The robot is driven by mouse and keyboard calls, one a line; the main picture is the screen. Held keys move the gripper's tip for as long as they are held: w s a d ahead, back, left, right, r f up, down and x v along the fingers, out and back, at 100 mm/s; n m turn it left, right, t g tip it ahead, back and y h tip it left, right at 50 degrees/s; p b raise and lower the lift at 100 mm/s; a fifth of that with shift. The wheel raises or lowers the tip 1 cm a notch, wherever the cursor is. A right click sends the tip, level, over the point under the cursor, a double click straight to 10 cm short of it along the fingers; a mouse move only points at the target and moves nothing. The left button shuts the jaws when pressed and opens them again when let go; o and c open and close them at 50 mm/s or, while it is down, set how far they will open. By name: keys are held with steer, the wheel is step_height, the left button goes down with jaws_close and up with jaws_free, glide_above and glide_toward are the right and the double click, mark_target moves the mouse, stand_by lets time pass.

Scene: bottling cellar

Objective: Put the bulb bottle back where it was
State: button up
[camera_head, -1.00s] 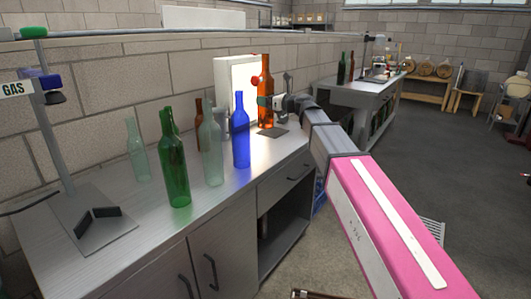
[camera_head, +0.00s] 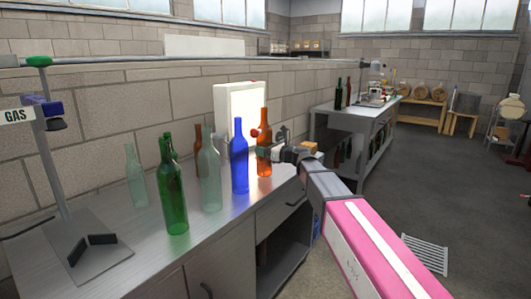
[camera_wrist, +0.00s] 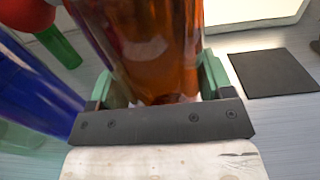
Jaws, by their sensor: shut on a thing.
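The amber bottle (camera_head: 264,152) is upright in my gripper (camera_head: 262,153), behind and right of the blue bottle (camera_head: 239,160). A round red piece (camera_head: 253,133) shows at its left side. In the wrist view, the green fingers of my gripper (camera_wrist: 157,85) are shut on the amber bottle (camera_wrist: 150,45). A red rounded shape (camera_wrist: 25,14) fills the upper left corner there. The bottle's base is low over the counter; I cannot tell whether it touches.
Green (camera_head: 173,195) and clear (camera_head: 209,175) bottles stand left of the blue one. The lit panel (camera_head: 238,110) stands behind. A dark square mat (camera_wrist: 272,72) lies bare, right of the bottle in the wrist view. A gas stand (camera_head: 85,250) is at the left.

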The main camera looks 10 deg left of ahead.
steer(key=shift+f, duration=0.55)
steer(key=o, duration=1.4)
steer(key=shift+f, duration=0.1)
steer(key=shift+o, duration=0.2)
steer(key=v, duration=1.2)
steer(key=s+d+f+n+g+h, duration=0.1)
steer(key=s+d+f+n+h, duration=0.1)
steer(key=d+f+n, duration=0.35)
steer(key=s+d+f+n+g+h, duration=0.1)
steer(key=s+d+f+n+h, duration=0.15)
steer(key=f, duration=0.55)
steer(key=s+d+f+n+g+h, duration=0.2)
steer(key=s+d+f+n+h, duration=0.4)
steer(key=d+f, duration=0.4)
steer(key=s+d+f+n+g+h, duration=0.3)
steer(key=s+d+f+n+h, duration=0.3)
steer(key=d+f, duration=0.5)
steer(key=s+d+n, duration=0.2)
steer(key=s+d, duration=0.1)
steer(key=d, duration=0.1)
steer(key=shift+f+n, duration=0.25)
steer(key=shift+n, duration=0.05)
steer(key=shift+s, duration=0.1)
